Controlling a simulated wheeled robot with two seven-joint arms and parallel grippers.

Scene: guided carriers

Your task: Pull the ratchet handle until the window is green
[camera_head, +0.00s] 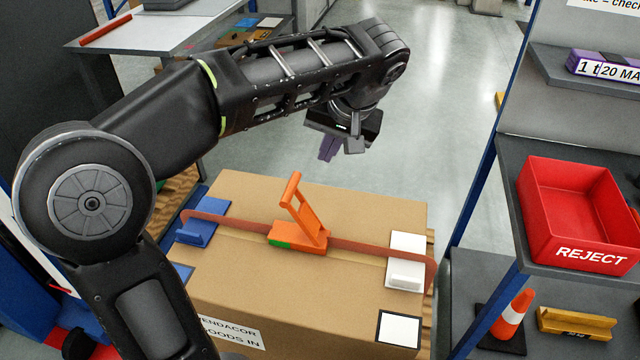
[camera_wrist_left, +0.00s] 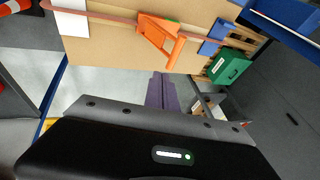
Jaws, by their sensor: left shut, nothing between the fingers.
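The orange ratchet (camera_head: 298,234) sits on a reddish strap (camera_head: 355,247) across the top of a cardboard box (camera_head: 340,203). Its handle (camera_head: 299,201) stands up, tilted, with a crossbar at the top. A green patch (camera_head: 281,243) shows on the front of the ratchet body. In the left wrist view the ratchet (camera_wrist_left: 157,32) and its handle (camera_wrist_left: 176,52) are ahead of the fingers. My left gripper (camera_head: 328,149) has purple fingers, shut and empty, above and beyond the box's far edge, apart from the handle. The fingers also show in the wrist view (camera_wrist_left: 161,90).
Blue (camera_head: 203,222) and white (camera_head: 407,262) edge protectors lie under the strap. A red REJECT bin (camera_head: 577,213) stands on the right-hand shelf, with an orange cone (camera_head: 513,315) below. A grey bench (camera_head: 150,30) is at the back left. The floor behind the box is clear.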

